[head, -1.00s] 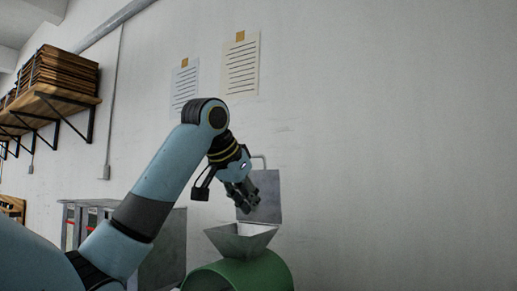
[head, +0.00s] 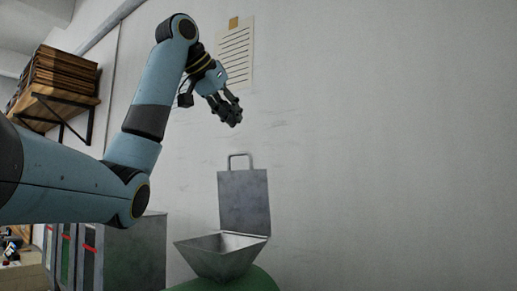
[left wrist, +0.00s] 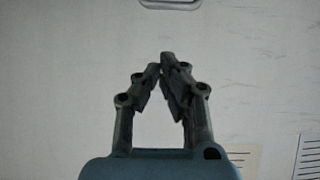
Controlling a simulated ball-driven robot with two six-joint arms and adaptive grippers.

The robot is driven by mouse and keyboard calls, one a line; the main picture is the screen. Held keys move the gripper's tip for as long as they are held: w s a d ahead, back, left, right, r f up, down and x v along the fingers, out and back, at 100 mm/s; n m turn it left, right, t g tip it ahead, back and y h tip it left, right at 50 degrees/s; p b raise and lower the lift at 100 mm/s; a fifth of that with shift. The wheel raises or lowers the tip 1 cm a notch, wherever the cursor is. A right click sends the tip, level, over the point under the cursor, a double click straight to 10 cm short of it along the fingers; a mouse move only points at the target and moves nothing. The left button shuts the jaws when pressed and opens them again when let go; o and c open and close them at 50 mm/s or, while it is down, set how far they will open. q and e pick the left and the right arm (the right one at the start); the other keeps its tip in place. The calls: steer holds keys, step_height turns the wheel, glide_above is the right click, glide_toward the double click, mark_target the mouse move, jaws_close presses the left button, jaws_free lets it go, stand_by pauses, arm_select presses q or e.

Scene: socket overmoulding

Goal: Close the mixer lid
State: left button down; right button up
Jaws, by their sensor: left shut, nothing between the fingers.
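The mixer lid (head: 244,200) is a grey flat plate standing upright, open, at the back edge of the mixer's hopper. Its handle (head: 239,158) is a bent bar on the top edge. The handle also shows in part at the top of the left wrist view (left wrist: 172,3). The hopper (head: 222,258) is a grey open funnel on the green mixer body (head: 262,282). My left gripper (head: 235,118) is shut and empty, above the lid and apart from it. Its fingertips meet in the left wrist view (left wrist: 162,62). My right gripper is not in view.
Grey cabinets (head: 140,250) stand left of the mixer. A wooden shelf (head: 62,92) with stacked boards is on the wall at the upper left. A paper sheet (head: 240,58) hangs behind my left gripper. The space right of the mixer is clear.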

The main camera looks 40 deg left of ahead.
arm_select(q)
steer(key=b+x, duration=0.2)
steer(key=x, duration=0.8)
steer(key=s, duration=0.3)
steer(key=shift+s+d+f+b, duration=0.15)
steer(key=shift+s+f+b, duration=0.2)
steer(key=shift+s+f, duration=0.05)
steer(key=shift+w+d, duration=0.1)
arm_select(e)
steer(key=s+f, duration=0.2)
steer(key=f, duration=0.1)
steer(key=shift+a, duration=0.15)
